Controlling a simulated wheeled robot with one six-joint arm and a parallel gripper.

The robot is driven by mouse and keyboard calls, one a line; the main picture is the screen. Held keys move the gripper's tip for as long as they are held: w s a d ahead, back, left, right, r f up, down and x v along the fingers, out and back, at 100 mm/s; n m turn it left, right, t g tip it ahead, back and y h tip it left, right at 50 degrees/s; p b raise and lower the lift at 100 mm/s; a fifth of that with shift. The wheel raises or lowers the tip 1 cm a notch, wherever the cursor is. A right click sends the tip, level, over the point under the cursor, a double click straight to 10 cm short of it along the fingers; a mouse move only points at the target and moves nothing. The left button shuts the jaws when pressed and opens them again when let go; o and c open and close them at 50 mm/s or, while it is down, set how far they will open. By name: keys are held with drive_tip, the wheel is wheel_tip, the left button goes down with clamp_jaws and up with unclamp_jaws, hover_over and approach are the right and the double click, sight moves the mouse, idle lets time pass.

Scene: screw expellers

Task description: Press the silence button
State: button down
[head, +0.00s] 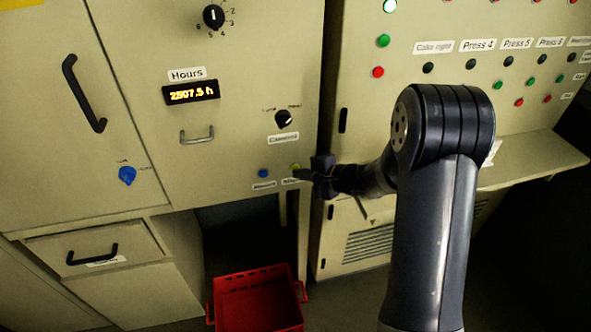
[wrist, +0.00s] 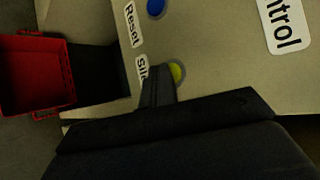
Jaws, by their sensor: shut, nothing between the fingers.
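The silence button is a small yellow-green round button (head: 294,167) low on the beige panel, above a partly hidden label. In the wrist view the button (wrist: 178,71) sits beside a label reading "Sil", the rest hidden by my fingers. My gripper (head: 302,174) is shut and empty, its tips at the button's lower right in the head view. In the wrist view the shut fingers (wrist: 158,88) overlap the button's edge. I cannot tell whether the tips touch it.
A blue button (head: 263,173) labelled Reset in the wrist view sits left of the silence button. A black control knob (head: 284,118) is above. A red crate (head: 256,300) stands below. A shelf (head: 535,160) juts out at right.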

drive_tip(key=shift+s+d+b, duration=0.2)
drive_tip(key=shift+s+b, duration=0.2)
drive_tip(key=shift+s, duration=0.2)
drive_tip(key=shift+s, duration=0.1)
drive_tip(key=s+b, duration=0.1)
drive_tip(key=s, duration=0.1)
drive_tip(key=s+d+b, duration=0.1)
drive_tip(key=s, duration=0.1)
drive_tip(key=shift+s+d+b, duration=0.15)
drive_tip(key=shift+s+b, duration=0.2)
drive_tip(key=shift+b, duration=0.05)
idle(0.3)
drive_tip(key=s+p, duration=0.1)
drive_tip(key=s, duration=0.1)
drive_tip(key=s+d+p, duration=0.1)
drive_tip(key=p, duration=0.1)
drive_tip(key=shift+s, duration=0.35)
idle(0.6)
